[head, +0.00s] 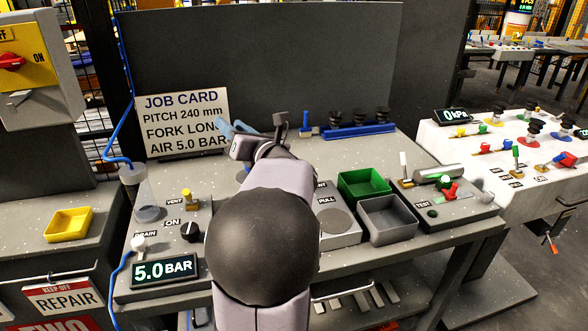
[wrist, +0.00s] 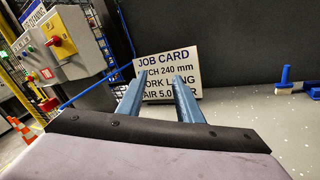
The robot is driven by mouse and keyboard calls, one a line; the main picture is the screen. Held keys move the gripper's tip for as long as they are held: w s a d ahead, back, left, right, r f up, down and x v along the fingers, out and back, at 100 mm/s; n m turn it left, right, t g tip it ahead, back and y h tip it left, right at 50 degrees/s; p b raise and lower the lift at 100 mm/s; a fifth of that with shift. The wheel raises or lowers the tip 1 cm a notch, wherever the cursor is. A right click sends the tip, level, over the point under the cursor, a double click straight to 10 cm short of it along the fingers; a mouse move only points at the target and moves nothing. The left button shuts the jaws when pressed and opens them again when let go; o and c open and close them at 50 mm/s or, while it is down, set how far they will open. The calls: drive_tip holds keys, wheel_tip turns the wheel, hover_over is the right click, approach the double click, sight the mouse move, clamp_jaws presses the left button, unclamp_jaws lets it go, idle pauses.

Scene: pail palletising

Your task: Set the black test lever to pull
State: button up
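My gripper (head: 231,127) is raised over the back of the bench in front of the job card, and its blue fingers point away from the head camera. The wrist view shows the two fingers (wrist: 158,82) apart with nothing between them. A grey block (head: 341,234) with a PULL label and a round pad stands just right of my arm; a partly covered label ending in NT is above PULL. I cannot make out the black test lever; my arm covers part of this block and the bench.
A green bin (head: 364,184) and a grey bin (head: 388,218) stand right of the block. The left panel has a black ON knob (head: 189,231) and a 5.0 BAR display (head: 164,270). The job card (head: 184,121) stands at the back; a blue rack (head: 359,130) is right of it.

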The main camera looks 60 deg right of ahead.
drive_tip(key=s+d+f+n+h+b, duration=0.1)
drive_tip(key=s+f, duration=0.2)
drive_tip(key=s, duration=0.3)
drive_tip(key=s+d+f+n+g+h+b, duration=0.1)
drive_tip(key=s+d+f+b, duration=0.1)
drive_tip(key=s, duration=0.4)
drive_tip(key=s+d+f+n+b, duration=0.1)
drive_tip(key=s+d+f, duration=0.1)
drive_tip(key=s+f, duration=0.2)
drive_tip(key=shift+s+f+g+h+b, duration=0.25)
drive_tip(key=shift+s+g+h+b, duration=0.15)
drive_tip(key=shift+s, duration=0.5)
drive_tip(key=shift+s+a+f, duration=0.3)
drive_tip(key=shift+s, duration=0.1)
drive_tip(key=shift+p+x, duration=0.75)
drive_tip(key=shift+x, duration=2.95)
clamp_jaws()
